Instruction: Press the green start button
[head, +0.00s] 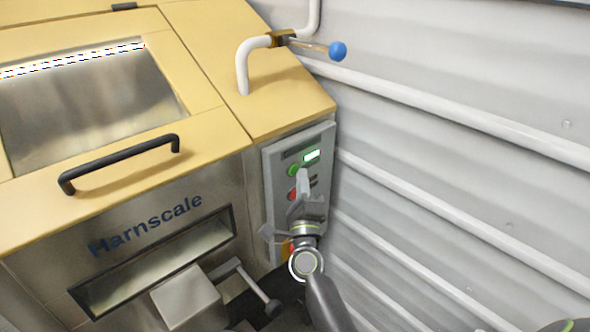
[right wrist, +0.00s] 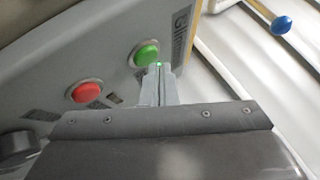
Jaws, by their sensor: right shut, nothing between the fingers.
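The green start button (head: 293,170) is on the grey control panel (head: 325,150) on the machine's right side. In the right wrist view the green button (right wrist: 146,54) is a round domed cap in a ring. My right gripper (head: 302,174) is shut and empty, with its tips just below and right of the green button in the head view. In the right wrist view its tips (right wrist: 158,68) overlap the button's lower right edge; I cannot tell whether they touch it. My left gripper is not in view.
A red button (right wrist: 84,92) sits beside the green one, and a lit display (head: 312,156) is above. A blue-knobbed valve lever (head: 338,51) stands out above the panel. A ribbed wall (head: 450,130) is close on the right. A black handle (head: 120,163) crosses the yellow lid.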

